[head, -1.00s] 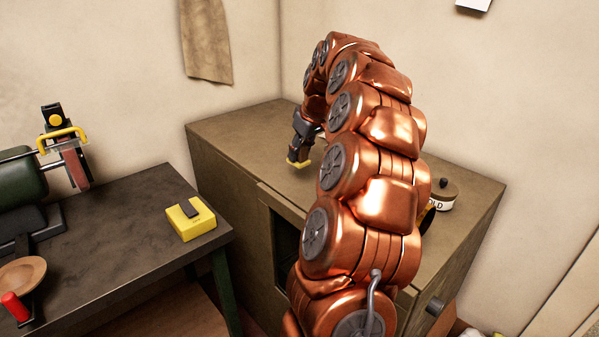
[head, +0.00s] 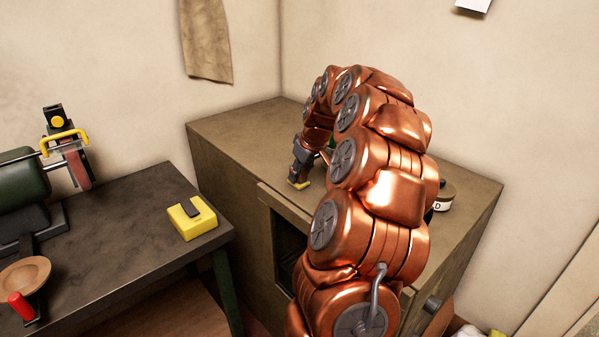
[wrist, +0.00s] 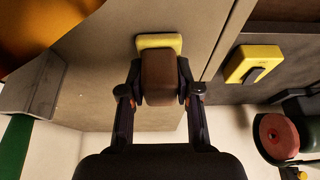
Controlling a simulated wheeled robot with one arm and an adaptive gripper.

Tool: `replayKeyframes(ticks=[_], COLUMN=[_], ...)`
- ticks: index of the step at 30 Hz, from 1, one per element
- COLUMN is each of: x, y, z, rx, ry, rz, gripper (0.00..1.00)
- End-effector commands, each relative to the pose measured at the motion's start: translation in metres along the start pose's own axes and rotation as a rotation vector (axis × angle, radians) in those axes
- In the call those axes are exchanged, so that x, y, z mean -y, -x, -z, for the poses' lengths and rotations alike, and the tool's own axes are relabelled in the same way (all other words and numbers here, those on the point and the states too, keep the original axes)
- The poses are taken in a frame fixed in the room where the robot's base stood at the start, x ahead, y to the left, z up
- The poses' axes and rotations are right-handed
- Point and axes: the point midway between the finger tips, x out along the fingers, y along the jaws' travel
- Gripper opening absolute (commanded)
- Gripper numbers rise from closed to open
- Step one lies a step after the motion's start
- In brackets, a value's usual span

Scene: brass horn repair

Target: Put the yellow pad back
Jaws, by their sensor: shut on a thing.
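My gripper (wrist: 160,90) is shut on a brown block with a yellow pad (wrist: 159,42) at its far end, seen in the wrist view. In the head view the gripper (head: 300,170) points down over the brown cabinet top (head: 235,130), near its front edge. The yellow pad (head: 298,184) shows small at its tip. I cannot tell whether the pad touches the cabinet top. Part of the gripper is dark and partly hidden by my arm.
A yellow block with a dark piece on top (head: 192,218) sits at the right end of the dark bench (head: 120,225). A grinding machine (head: 70,150) and a wooden dish (head: 25,273) are further left. A lidded, labelled tin (head: 445,195) stands on the cabinet behind my arm.

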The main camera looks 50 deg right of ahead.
Motion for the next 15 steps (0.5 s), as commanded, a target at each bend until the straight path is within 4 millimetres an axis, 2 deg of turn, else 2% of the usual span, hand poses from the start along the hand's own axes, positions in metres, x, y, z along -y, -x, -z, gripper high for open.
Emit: replayKeyframes(ticks=[5, 6, 12, 15], x=[0.0, -0.0001, 0.0, -0.0001], y=[-0.004, -0.0026, -0.0023, -0.0023], z=[-0.0014, -0.0009, -0.0007, -0.0007], rx=[0.0, 0.0, 0.0, 0.0], ry=[0.0, 0.0, 0.001, 0.0], rz=[0.0, 0.0, 0.0, 0.0], gripper=[0.0, 0.36, 0.57, 0.57])
